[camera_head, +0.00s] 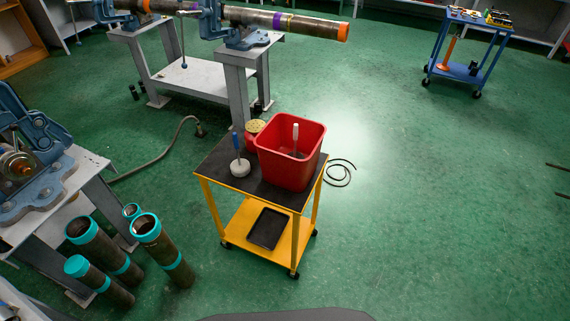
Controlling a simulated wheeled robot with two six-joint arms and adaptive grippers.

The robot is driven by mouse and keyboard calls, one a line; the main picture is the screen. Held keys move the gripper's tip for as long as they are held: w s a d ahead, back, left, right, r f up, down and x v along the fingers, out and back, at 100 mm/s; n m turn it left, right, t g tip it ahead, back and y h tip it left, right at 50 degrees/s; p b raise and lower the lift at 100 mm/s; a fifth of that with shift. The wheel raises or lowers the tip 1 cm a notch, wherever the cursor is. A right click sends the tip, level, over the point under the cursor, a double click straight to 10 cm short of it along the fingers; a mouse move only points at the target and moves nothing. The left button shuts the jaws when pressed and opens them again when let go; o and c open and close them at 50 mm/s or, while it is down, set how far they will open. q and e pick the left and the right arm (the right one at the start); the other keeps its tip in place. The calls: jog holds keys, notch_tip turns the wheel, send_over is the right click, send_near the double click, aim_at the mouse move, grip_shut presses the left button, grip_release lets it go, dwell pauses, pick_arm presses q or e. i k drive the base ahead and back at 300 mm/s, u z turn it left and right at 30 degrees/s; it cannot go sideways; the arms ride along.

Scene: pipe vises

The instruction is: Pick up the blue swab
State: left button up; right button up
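The blue swab (236,143) is a thin blue stick standing upright on the black top of a small yellow cart (227,183). A round white piece (239,168) is at its lower end. It stands left of a red square bucket (291,153). A white-handled stick (295,138) stands inside the bucket. A red can with a yellowish top (255,127) stands behind the swab, beside the bucket. Neither of my grippers shows in the head view.
Several pipes with teal ends (146,228) stand at the lower left beside a bench with a blue vise (30,190). A grey hose (165,157) lies on the floor. A blue cart (468,38) stands far right. The green floor right of the yellow cart is mostly clear.

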aim_at(240, 166)
jog(key=z, duration=0.65)
jog(key=i, duration=1.3)
jog(key=u, duration=0.75)
